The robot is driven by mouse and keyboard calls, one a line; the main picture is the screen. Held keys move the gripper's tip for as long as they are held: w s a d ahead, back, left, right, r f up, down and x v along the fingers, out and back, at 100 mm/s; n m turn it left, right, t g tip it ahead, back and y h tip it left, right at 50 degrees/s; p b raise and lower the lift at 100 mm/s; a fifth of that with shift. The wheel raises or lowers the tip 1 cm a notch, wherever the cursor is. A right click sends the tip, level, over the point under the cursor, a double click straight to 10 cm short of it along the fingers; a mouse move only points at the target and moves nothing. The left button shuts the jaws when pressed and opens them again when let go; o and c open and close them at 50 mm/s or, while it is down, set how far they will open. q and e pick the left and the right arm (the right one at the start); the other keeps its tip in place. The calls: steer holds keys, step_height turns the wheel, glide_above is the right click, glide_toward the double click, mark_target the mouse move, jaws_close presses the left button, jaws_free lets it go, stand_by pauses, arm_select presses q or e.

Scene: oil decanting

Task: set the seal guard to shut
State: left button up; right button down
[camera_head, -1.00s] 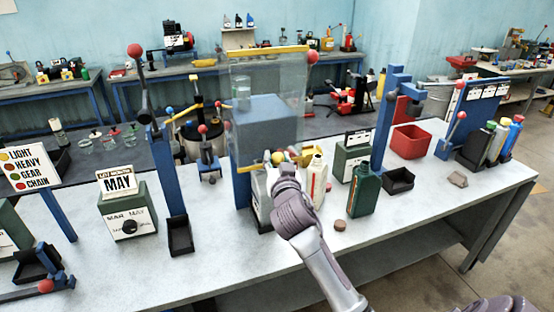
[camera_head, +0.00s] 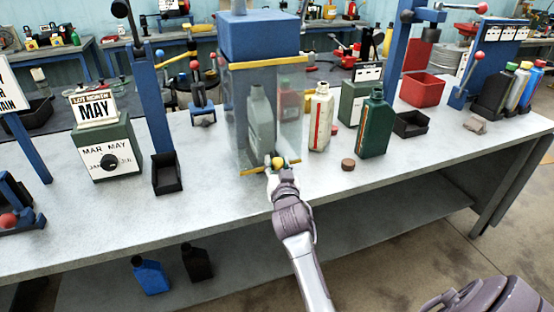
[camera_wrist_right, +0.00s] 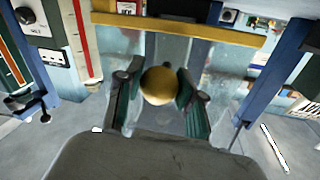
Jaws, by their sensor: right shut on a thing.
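The seal guard (camera_head: 238,130) is a clear box-like screen with a yellow bar along its top and another near its bottom. It stands low, below the blue head block (camera_head: 260,36) of the machine, with its lower bar near the bench top. Whether it touches is unclear. A pale grey-green bottle (camera_head: 261,118) shows behind the clear panel. My right gripper (camera_head: 277,162) is at the guard's lower front, shut on its yellow ball knob. In the right wrist view the knob (camera_wrist_right: 158,86) sits between the two fingers. My left gripper is not in view.
A cream bottle (camera_head: 320,115) and a dark green bottle (camera_head: 375,125) stand right of the guard, with a brown cap (camera_head: 348,165) in front. A black tray (camera_head: 167,173) and the MAY calendar box (camera_head: 105,150) are to the left. The bench front is mostly clear.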

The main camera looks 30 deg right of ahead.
steer(key=shift+f, duration=1)
steer(key=c, duration=0.7)
jaws_free()
steer(key=shift+r, duration=0.15)
steer(key=shift+s, duration=0.2)
steer(key=v, duration=0.7)
steer(key=shift+a, duration=0.1)
